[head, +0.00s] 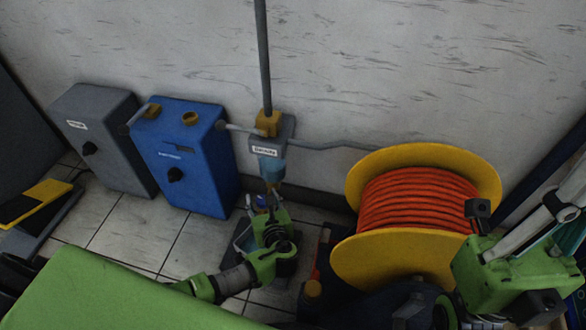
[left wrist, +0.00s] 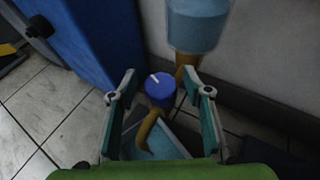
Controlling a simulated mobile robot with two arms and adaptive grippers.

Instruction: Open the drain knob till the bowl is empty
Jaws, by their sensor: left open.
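The blue bowl (head: 272,168) hangs under a grey box labelled "Density" on the wall. The bowl also shows at the top of the left wrist view (left wrist: 197,28). A yellow pipe leads down from it to the round blue drain knob (left wrist: 160,88), which has a white mark. A curved yellow spout (left wrist: 148,131) is below the knob. My left gripper (head: 264,203) is open, its fingers apart on either side of the knob in the left wrist view (left wrist: 160,98). The liquid level in the bowl cannot be seen.
A bluish tray (left wrist: 172,146) lies under the spout. A blue box (head: 190,160) and a grey box (head: 95,130) stand against the wall at left. A yellow reel (head: 390,262) with orange hose stands at right. Tiled floor (head: 125,235) is open at left.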

